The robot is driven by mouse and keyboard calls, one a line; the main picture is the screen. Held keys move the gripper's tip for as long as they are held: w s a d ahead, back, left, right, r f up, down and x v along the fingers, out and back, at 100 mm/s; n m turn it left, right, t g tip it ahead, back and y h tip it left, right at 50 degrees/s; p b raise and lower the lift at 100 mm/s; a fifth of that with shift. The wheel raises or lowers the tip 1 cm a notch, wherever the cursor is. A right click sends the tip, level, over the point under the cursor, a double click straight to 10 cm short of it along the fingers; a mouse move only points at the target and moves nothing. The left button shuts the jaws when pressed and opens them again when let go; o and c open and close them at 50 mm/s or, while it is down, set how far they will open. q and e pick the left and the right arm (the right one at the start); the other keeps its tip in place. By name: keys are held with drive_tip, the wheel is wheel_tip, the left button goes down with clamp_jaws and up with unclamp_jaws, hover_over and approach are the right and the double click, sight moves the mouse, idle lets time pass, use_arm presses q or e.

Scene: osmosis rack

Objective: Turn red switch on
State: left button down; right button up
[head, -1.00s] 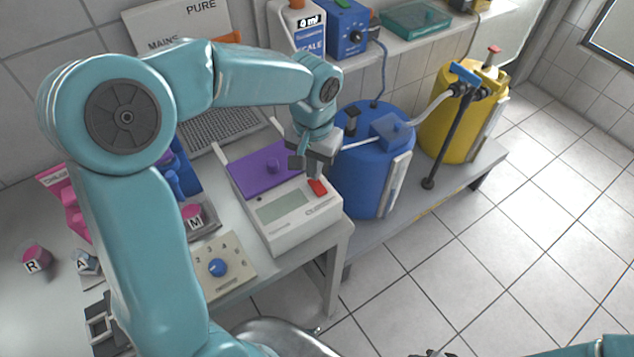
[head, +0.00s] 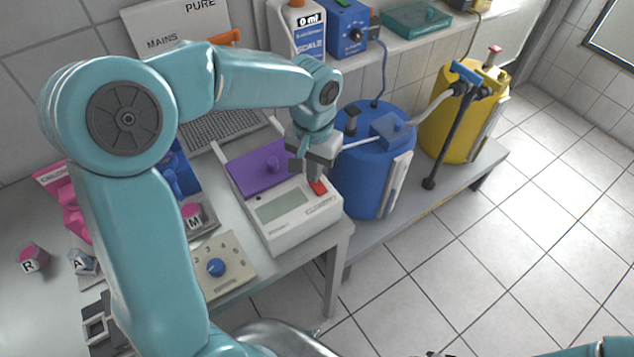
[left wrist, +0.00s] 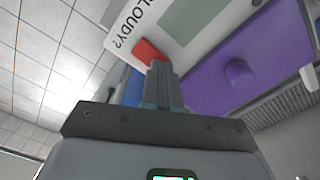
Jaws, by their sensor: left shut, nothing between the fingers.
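The red switch (head: 318,187) sits on the front right of a white device (head: 290,216) with a grey display and a purple top plate (head: 262,170). My left gripper (head: 317,178) is shut and empty, pointing down with its fingertips right at the switch. In the left wrist view the red switch (left wrist: 148,52) shows just beyond the closed fingertips (left wrist: 158,68), which cover part of it. I cannot tell whether the fingertips touch it or which way it is tipped. My right gripper is not clearly in view; only a teal arm part shows at the bottom right.
A blue barrel (head: 366,165) with a pump stands close to the right of the device. A yellow barrel (head: 455,125) is farther right. A dial panel (head: 226,262) lies left of the device. A laptop (head: 215,125) stands behind. Tiled floor is free at the right.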

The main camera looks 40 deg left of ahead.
use_arm(q)
drive_tip(key=shift+f+b, duration=0.3)
drive_tip(key=shift+f, duration=0.15)
drive_tip(key=shift+r, duration=0.2)
drive_tip(key=shift+r+p, duration=0.6)
drive_tip(key=shift+p, duration=0.15)
wheel_tip(320, 180, up, 6)
drive_tip(key=p, duration=0.4)
drive_tip(key=shift+f, duration=0.25)
drive_tip(key=shift+s, duration=0.1)
